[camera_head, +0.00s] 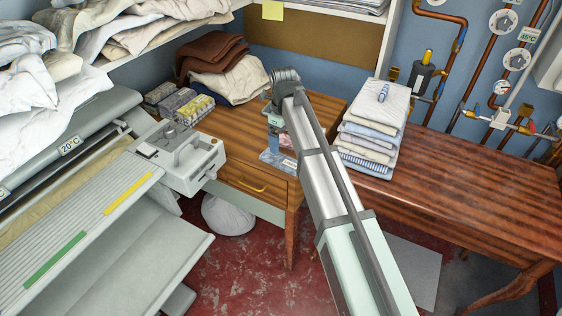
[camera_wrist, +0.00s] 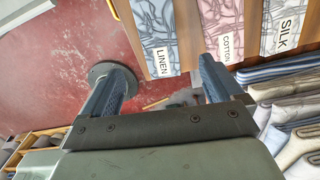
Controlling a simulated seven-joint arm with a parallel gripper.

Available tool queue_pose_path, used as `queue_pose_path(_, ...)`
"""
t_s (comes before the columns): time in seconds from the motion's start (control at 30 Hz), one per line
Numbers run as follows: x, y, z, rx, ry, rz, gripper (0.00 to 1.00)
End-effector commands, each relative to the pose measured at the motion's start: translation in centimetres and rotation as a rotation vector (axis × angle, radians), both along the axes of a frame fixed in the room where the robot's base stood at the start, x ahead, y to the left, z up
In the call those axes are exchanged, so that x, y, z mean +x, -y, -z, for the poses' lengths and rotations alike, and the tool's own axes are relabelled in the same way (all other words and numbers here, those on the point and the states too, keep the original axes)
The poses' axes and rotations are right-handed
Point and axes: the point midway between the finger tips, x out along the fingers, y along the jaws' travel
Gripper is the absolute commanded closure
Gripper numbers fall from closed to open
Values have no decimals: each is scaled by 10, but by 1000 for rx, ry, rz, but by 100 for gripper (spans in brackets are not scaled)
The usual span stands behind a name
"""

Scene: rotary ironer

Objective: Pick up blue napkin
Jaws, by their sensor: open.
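I cannot tell for certain which cloth is the blue napkin. In the wrist view, a grey-blue patterned cloth (camera_wrist: 155,25) labelled LINEN lies beside a pink one (camera_wrist: 216,22) labelled COTTON and a pale grey-blue one (camera_wrist: 290,20) labelled SILK.
The folded stack stands on the right wooden table (camera_head: 470,180). Brown and cream cloths (camera_head: 225,70) and small patterned boxes (camera_head: 185,105) sit on the left wooden table (camera_head: 250,150). The ironer (camera_head: 75,220) stands at left. Pipes (camera_head: 440,60) line the back wall. Red floor shows between.

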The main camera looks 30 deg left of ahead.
Motion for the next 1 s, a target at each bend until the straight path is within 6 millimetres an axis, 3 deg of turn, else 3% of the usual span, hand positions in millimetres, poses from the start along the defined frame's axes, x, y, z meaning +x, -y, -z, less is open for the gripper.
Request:
queue_pose_path(0.2,0,0,27,0,0,-1,6)
queue_pose_path(0.53,0,-2,41,-1,-1,-1,6)
queue_pose_path(0.83,-1,-8,77,0,-1,-1,6)
queue_pose_path(1.0,-1,-8,85,1,0,-2,6)
